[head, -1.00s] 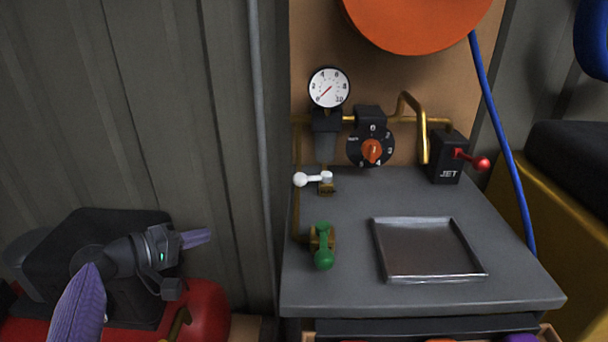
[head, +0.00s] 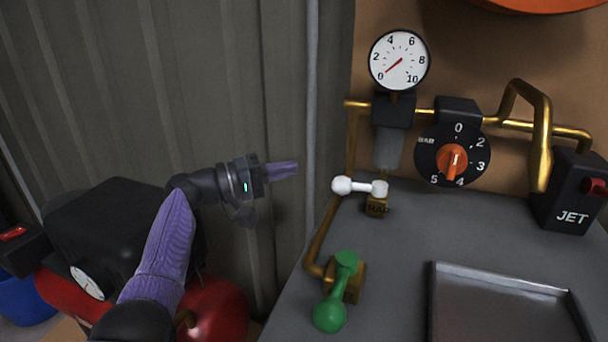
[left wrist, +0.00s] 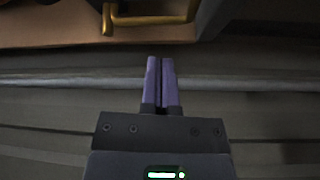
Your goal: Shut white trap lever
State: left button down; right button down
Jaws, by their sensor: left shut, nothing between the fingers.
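The white trap lever (head: 360,187) sits on a small brass valve (head: 377,206) below the grey filter bowl. Its handle lies sideways, with the knob at the left. My left gripper (head: 297,168) is shut and empty, to the left of the white lever and apart from it, pointing right. In the left wrist view its two purple fingers (left wrist: 161,83) lie together, with nothing between them. The white lever cannot be made out in that view. My right gripper is not in view.
A green lever (head: 338,292) stands on the grey bench (head: 400,245) below the white one. A pressure gauge (head: 399,60), a dial (head: 453,156) and the JET box (head: 570,200) are behind. A metal tray (head: 500,274) lies right. A grey vertical pipe (head: 312,110) runs near my left gripper.

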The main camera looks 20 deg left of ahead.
aim_at(356, 187)
pick_arm(q)
jog(key=w+d+b, duration=0.1)
jog(key=d+b, duration=0.1)
jog(key=d, duration=0.5)
jog(key=shift+w+d+f+b, duration=0.2)
jog(key=shift+w+d+b, duration=0.1)
jog(key=shift+d+b, duration=0.05)
jog(key=shift+s+d+r+t+p, duration=0.1)
jog(key=shift+r+t+p, duration=0.05)
jog(key=shift+t+p, duration=0.15)
jog(key=shift+s+n+y+p, duration=0.2)
jog(key=shift+n+y+p, duration=0.1)
jog(key=shift+n+y, duration=0.1)
